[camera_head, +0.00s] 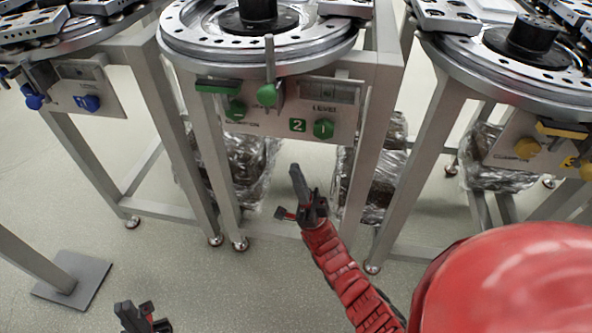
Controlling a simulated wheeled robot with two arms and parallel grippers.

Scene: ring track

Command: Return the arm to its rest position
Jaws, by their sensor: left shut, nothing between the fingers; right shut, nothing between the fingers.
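My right gripper (297,172) is at the end of a red arm that comes up from the lower right. It is shut and empty, in front of and below the control panel (342,117) of the middle station, and appears apart from it. My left gripper (125,308) shows only in part at the bottom edge, left of the middle. It is shut and empty above the floor. The rest of my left arm is out of the frame. A large red part of my own body fills the lower right corner.
A blue-knobbed station (88,103) stands left and a yellow-knobbed one (527,148) right. Plastic-wrapped bundles (252,165) lie beneath. A grey foot plate (72,280) stands lower left. Floor between is clear.

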